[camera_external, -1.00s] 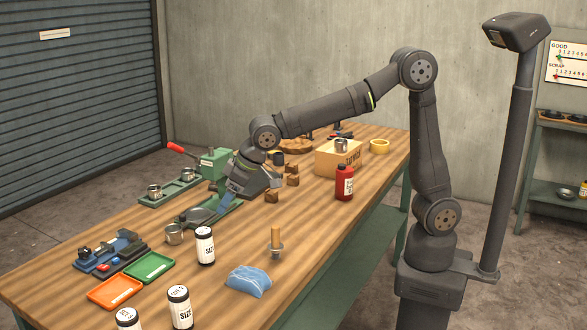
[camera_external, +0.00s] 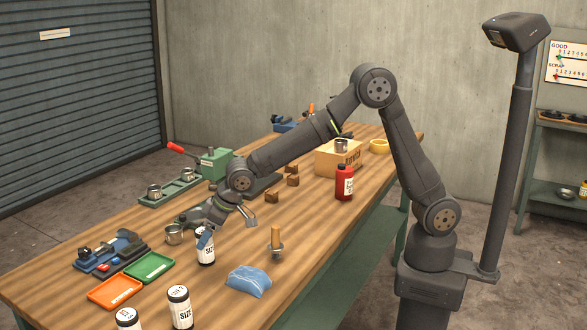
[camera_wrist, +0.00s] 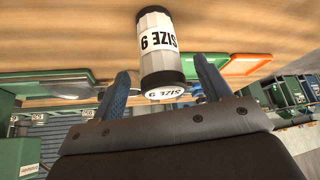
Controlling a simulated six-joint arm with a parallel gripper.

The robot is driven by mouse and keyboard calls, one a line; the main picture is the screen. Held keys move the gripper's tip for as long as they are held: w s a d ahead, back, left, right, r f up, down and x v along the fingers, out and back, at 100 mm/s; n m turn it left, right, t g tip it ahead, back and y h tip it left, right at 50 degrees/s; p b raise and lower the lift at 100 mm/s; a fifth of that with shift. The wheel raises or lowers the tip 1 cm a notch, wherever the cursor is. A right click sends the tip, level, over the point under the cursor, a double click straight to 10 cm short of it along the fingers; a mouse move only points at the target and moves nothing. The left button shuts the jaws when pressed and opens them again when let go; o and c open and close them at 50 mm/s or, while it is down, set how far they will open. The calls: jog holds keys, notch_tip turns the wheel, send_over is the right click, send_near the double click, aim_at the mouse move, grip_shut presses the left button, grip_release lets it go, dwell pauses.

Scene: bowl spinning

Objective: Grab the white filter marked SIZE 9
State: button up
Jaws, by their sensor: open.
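A white filter with black ends (camera_external: 206,257) stands upright on the bench, near its middle. My gripper (camera_external: 228,226) is open at the top of this filter, and one finger partly hides it. In the wrist view the white filter (camera_wrist: 157,45) lies between the open fingers of my gripper (camera_wrist: 161,72), with a gap visible on the left. Its SIZE label shows upside down there, and I cannot be sure of the digit. Two more white filters stand near the front edge, one upright (camera_external: 180,308) and one cut off by the frame (camera_external: 129,319). Their numbers are not legible.
An orange tray (camera_external: 115,291) and a green tray (camera_external: 148,267) lie at left front. A red bottle (camera_external: 344,184) stands farther back.

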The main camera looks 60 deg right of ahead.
jog(key=x, duration=0.4)
jog(key=shift+a, duration=0.15)
jog(key=c, duration=1)
jog(key=shift+c, duration=0.5)
jog(key=shift+r, duration=0.1)
